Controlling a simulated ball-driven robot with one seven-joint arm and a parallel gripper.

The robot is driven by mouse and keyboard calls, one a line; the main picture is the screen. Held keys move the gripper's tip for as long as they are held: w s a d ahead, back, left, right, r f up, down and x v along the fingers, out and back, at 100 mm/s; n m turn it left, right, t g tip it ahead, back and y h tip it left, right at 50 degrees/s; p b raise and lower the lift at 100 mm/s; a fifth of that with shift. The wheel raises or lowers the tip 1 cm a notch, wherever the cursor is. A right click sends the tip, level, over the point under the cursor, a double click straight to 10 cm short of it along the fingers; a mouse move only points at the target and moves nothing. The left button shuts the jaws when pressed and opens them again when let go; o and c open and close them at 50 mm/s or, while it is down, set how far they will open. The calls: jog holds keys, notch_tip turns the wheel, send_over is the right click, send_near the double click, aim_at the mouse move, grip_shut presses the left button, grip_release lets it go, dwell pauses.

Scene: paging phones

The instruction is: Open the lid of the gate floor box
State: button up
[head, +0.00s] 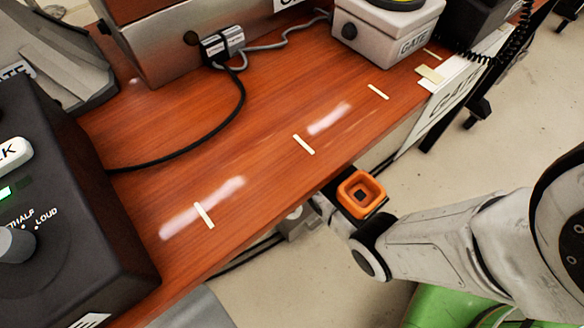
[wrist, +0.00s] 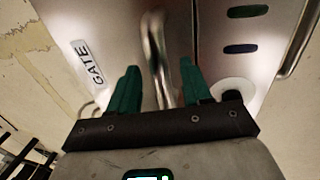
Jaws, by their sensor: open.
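In the wrist view, a metal box face with a GATE label (wrist: 88,62) fills the middle of the picture; I take it for the gate floor box. A shiny bent metal handle (wrist: 153,35) runs down its middle. My gripper (wrist: 160,68) is open, with one green finger on each side of the handle. I cannot tell whether either finger touches it. A seam runs beside the right finger. In the head view my arm reaches below the table's front edge, and the table hides most of the gripper and the box.
The wooden table (head: 270,135) stands above and beside my arm. It carries a dark box with a knob (head: 50,210), a white GATE box (head: 385,30) and a black cable (head: 190,150). A second metal bar (wrist: 298,45) and coloured slots (wrist: 247,11) show right of the handle. Bare floor lies right.

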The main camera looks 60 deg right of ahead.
grip_shut()
dwell(0.3)
dwell(0.3)
